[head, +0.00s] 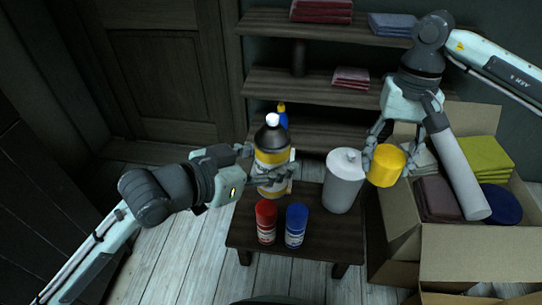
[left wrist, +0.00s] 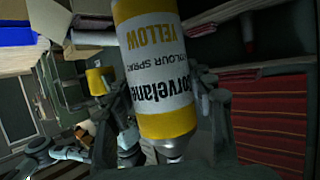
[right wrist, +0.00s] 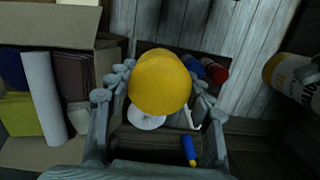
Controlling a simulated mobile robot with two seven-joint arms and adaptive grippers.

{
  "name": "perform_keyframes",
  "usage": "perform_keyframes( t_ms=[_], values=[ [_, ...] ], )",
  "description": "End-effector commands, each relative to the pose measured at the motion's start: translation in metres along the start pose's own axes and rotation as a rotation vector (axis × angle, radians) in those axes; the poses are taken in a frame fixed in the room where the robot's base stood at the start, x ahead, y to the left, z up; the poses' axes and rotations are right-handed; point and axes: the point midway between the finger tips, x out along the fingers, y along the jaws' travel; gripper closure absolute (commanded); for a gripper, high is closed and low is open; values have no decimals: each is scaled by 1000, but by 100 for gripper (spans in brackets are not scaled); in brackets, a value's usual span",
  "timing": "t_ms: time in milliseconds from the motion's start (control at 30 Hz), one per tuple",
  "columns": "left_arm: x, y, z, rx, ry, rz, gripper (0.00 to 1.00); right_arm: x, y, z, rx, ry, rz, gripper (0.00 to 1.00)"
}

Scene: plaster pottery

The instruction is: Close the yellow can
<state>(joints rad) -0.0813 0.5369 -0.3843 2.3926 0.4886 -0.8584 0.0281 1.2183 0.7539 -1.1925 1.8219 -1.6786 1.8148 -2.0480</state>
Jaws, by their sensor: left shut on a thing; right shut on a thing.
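My left gripper (head: 264,165) is shut on the yellow can (head: 272,158), a spray can with a white-and-yellow label, dark shoulder and bare white nozzle. It holds the can roughly upright at the table's back left. The can's "YELLOW" label shows in the left wrist view (left wrist: 158,60). My right gripper (head: 390,158) is shut on the yellow cap (head: 386,168), to the right of the can and apart from it, near the table's right edge. The cap fills the middle of the right wrist view (right wrist: 160,82); its open end cannot be seen.
A grey canister (head: 343,185) stands on the dark low table (head: 305,255) between can and cap. A red can (head: 266,222) and a blue can (head: 296,226) stand in front. An open cardboard box (head: 400,215) with folded cloths is on the right. Shelves (head: 330,82) stand behind.

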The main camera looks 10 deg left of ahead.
Motion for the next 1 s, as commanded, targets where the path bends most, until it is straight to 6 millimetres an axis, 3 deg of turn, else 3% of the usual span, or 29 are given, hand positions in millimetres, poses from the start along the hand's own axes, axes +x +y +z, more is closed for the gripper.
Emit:
perform_keyframes(
  t_ms=[267, 600, 800, 1000],
  values=[
    [-1, 0, -2, 1, 5, -1, 99, -61, -82, 2, 362, 9, -47, 64],
    [-1, 0, -2, 1, 6, -1, 99, -135, -177, 35, 903, 10, -112, 64],
    [-1, 0, -2, 1, 6, -1, 99, -157, -206, 53, 1114, 7, -136, 64],
    [-1, 0, -2, 1, 6, -1, 99, -162, -213, 58, 1181, 3, -144, 64]
  ],
)
